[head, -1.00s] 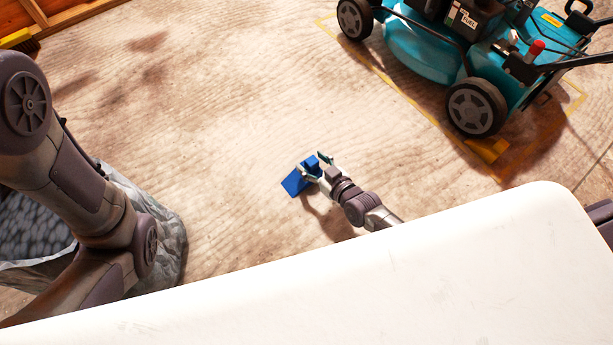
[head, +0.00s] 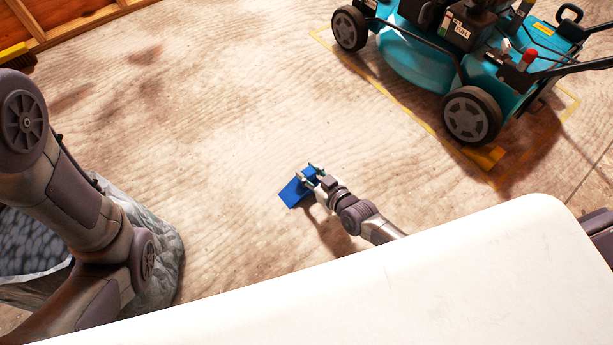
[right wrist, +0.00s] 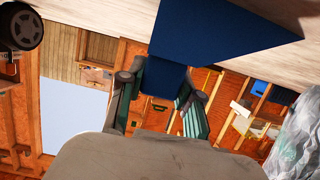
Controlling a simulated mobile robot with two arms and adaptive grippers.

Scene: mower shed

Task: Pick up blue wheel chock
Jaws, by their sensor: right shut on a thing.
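The blue wheel chock (head: 295,192) is a wedge with a raised block, near the middle of the head view. My right gripper (head: 312,174) is shut on the raised block of the chock. In the right wrist view, the chock (right wrist: 215,30) fills the top middle, and the fingers of my right gripper (right wrist: 160,92) stand on either side of its narrow block. The head view does not make clear whether the chock touches the floor. My left arm comes in at the left, but its gripper is not in view.
A teal mower (head: 425,60) stands at the upper right inside a yellow floor outline (head: 395,100). A grey bag (head: 158,262) stands behind my left arm at the lower left. The wooden floor (head: 230,110) around the chock is clear.

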